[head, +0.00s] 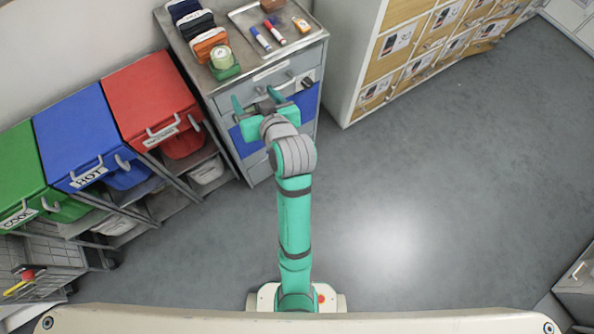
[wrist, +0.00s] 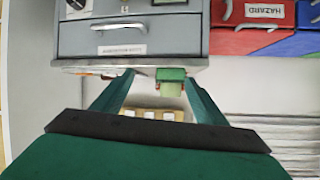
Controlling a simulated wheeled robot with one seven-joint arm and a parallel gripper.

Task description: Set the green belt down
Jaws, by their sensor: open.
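A green block-like piece (head: 226,73) at the front left of the grey cabinet's top carries a pale green roll (head: 221,58). Which of these is the green belt I cannot tell for certain. Both also show at the cabinet edge in the wrist view, the green piece (wrist: 171,74) above the pale roll (wrist: 171,90). My gripper (head: 256,98) is open and empty in front of the cabinet's upper drawers. In the wrist view my fingers (wrist: 160,80) are spread wide, with the green piece and roll appearing between them, apart from both.
Orange (head: 209,45), black (head: 196,25) and dark blue (head: 184,10) pieces stand in a row behind. A tray (head: 285,42) with markers lies right of them. Red (head: 150,88), blue (head: 78,130) and green (head: 20,170) bins stand left. The floor (head: 400,210) at right is clear.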

